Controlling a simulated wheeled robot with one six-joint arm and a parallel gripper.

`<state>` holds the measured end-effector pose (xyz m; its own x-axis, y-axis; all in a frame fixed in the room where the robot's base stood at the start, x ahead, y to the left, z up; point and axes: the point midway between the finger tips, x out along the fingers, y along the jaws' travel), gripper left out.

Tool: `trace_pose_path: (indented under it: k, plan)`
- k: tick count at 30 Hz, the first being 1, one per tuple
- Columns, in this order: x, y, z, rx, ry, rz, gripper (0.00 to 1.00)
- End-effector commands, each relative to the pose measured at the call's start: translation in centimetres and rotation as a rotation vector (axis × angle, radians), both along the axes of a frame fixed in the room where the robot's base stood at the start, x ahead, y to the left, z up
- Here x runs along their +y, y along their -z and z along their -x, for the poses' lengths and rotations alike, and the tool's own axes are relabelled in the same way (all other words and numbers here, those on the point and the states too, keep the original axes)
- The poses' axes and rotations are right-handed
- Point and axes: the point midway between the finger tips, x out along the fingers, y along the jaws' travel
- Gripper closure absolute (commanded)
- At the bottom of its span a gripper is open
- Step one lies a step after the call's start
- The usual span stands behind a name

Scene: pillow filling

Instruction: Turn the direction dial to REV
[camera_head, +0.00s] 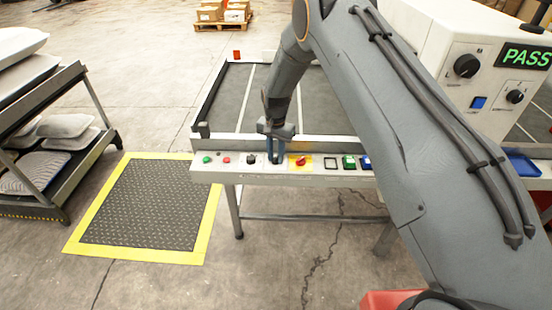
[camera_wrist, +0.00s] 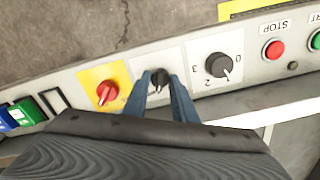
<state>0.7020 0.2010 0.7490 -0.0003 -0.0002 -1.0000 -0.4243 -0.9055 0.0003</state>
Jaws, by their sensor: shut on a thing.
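The direction dial is a small black knob on the light control strip. In the wrist view the black knob (camera_wrist: 160,77) sits between my two blue fingers, and its label cannot be read. My gripper (camera_wrist: 160,86) is shut on this knob, with one finger on each side. In the head view my gripper (camera_head: 276,156) reaches down to the strip and mostly hides the knob. The pointer of the knob is too small to read for sure.
Beside the dial are a red knob (camera_wrist: 107,92) on a yellow plate and a larger black knob (camera_wrist: 218,66) with a scale. Red STOP (camera_wrist: 274,49) and green buttons lie beyond it. A tester (camera_head: 490,65) reading PASS stands right; a rack (camera_head: 50,150) stands left.

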Motion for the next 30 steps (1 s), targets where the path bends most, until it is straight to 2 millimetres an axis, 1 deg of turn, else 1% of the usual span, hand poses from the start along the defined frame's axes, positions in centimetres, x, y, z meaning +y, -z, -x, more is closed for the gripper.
trace_pose_path:
  k: [3,21,30]
  plan:
    - [0.04,0.23,-0.1,0.0,-0.109,0.0,0.98]
    - [0.05,0.12,-0.1,-0.001,-0.678,-0.001,0.98]
    - [0.03,0.06,-0.04,0.0,-0.922,0.0,0.98]
